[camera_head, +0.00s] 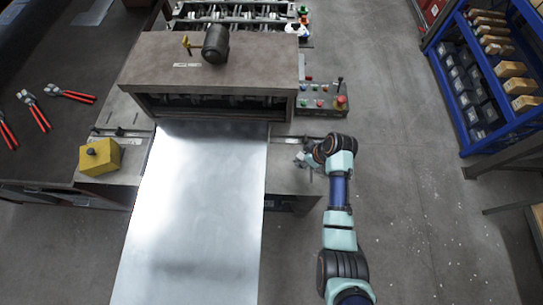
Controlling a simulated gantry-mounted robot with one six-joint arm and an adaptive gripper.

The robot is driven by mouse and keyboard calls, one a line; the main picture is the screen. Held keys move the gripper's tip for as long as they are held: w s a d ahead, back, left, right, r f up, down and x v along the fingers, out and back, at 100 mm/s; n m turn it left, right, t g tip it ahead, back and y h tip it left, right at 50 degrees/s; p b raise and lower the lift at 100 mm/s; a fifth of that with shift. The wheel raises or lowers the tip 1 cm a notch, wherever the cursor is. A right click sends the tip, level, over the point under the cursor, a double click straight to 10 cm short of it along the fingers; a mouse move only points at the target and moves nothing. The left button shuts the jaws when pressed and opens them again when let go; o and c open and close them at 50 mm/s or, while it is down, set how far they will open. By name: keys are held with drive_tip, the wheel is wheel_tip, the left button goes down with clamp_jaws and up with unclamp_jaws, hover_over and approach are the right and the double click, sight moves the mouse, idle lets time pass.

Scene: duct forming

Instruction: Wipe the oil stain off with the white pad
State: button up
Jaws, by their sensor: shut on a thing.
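A shiny metal sheet (200,210) runs out of the front of the forming machine toward the lower edge of the picture. A faint darker band crosses its lower part; I cannot tell whether it is stain or reflection. My gripper (303,161) is just right of the sheet, over the right end of the machine's front table. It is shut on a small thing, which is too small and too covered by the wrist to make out. I cannot pick out the white pad with certainty.
The machine housing (215,65) stands behind the sheet, with a button panel (322,98) at its right. A yellow block (100,157) sits left of the sheet. Red-handled tools (70,94) lie on the dark left table. A blue shelf (490,75) stands far right.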

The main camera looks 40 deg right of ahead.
drive_tip(key=shift+s+d+f, duration=0.45)
drive_tip(key=shift+s+d, duration=0.05)
drive_tip(key=shift+d, duration=0.1)
drive_tip(key=shift+s+d+f, duration=0.4)
drive_tip(key=shift+s+d, duration=0.1)
drive_tip(key=shift+d, duration=0.1)
drive_tip(key=shift+f, duration=0.15)
